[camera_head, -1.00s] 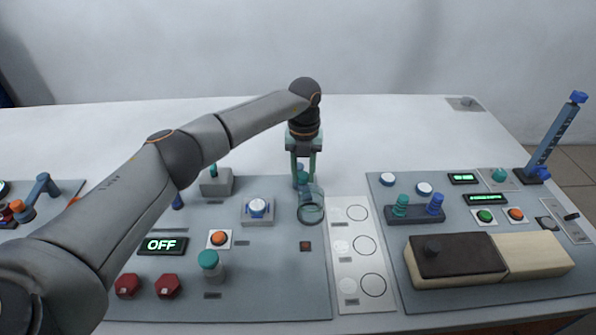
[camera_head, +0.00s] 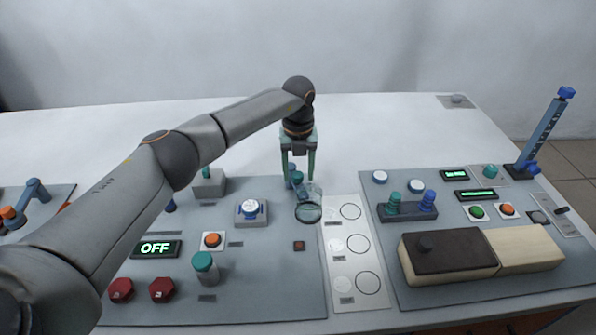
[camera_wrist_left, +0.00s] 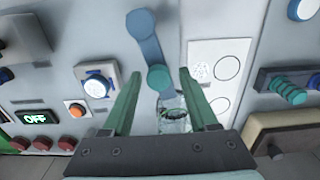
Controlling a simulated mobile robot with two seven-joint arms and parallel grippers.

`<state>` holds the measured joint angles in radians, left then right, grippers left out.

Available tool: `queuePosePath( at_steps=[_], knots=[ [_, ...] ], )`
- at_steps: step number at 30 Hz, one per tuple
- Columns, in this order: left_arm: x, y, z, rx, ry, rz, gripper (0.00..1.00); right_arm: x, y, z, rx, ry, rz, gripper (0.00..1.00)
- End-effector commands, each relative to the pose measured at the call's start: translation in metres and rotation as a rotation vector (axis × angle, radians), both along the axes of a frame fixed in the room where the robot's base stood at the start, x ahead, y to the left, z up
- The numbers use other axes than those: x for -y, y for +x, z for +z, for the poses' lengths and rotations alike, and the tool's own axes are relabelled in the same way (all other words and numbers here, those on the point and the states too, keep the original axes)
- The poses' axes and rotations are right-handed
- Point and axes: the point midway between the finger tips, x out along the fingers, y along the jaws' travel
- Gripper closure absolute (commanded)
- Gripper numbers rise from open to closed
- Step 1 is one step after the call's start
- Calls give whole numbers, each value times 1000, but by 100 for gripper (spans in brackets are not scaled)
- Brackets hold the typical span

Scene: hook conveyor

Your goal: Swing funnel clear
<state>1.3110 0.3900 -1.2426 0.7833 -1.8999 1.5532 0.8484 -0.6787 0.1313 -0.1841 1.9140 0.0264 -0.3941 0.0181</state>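The funnel (camera_head: 309,211) is a clear, glassy piece with a dark ring, over the right edge of the left grey panel, left of the white card. It also shows in the left wrist view (camera_wrist_left: 174,112), partly hidden by my gripper. My left gripper (camera_head: 298,177) points down just behind the funnel. In the left wrist view its two green fingers (camera_wrist_left: 160,76) are spread, one on each side of the teal end, with gaps on both sides. My right gripper is not in view.
The white card (camera_head: 336,295) with circles lies right of the funnel. A blue-white button (camera_head: 250,208) stands to the left, near a display reading OFF (camera_head: 156,249). The right panel carries a dark block (camera_head: 447,257) and blue and teal knobs.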

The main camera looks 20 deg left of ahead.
Motion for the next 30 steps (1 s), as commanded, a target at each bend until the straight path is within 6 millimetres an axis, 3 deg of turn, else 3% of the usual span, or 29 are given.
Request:
queuePosePath(
  at_steps=[12,24,30],
  knots=[
    [0,0,7,0,0,-1,34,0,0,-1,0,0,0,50],
    [0,0,87,2,0,-1,34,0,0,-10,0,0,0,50],
    [0,0,116,0,1,-1,34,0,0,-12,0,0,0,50]
  ],
)
